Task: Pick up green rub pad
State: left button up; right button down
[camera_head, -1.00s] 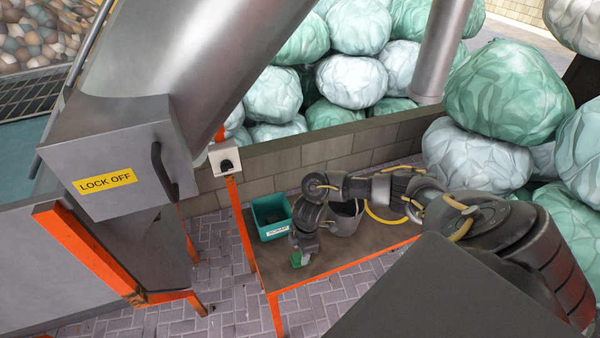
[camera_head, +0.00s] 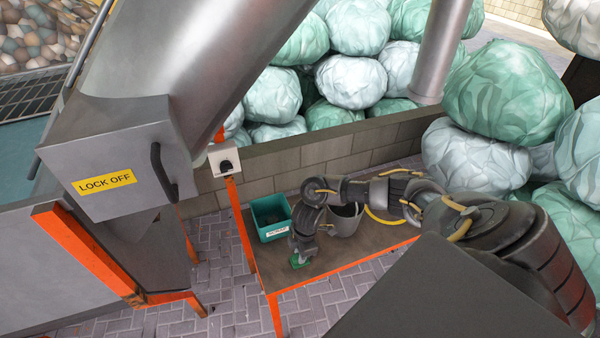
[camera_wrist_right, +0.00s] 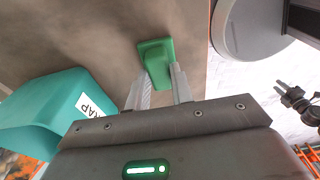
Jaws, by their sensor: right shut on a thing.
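The green rub pad (camera_wrist_right: 156,62) is between the fingertips of my right gripper (camera_wrist_right: 160,85) in the right wrist view. In the head view the pad (camera_head: 297,263) shows as a small green piece below the right gripper (camera_head: 300,256), over the brown table top near its left front. My right gripper is shut on the pad. I cannot tell whether the pad touches the table. My left gripper is in no view.
A teal bin (camera_head: 270,217) with a white label stands behind the gripper on the orange-framed table (camera_head: 365,247). A grey bucket (camera_head: 345,221) stands to its right. A grey machine with a "LOCK OFF" sign (camera_head: 104,182) fills the left side.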

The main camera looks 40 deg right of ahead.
jog(key=shift+r, duration=0.55)
jog(key=r, duration=0.3)
jog(key=shift+s, duration=0.35)
jog(key=s+a+r+p, duration=0.1)
jog(key=s+r, duration=0.8)
jog(key=s, duration=0.4)
jog(key=shift+s, duration=0.15)
jog(key=shift+a, duration=0.1)
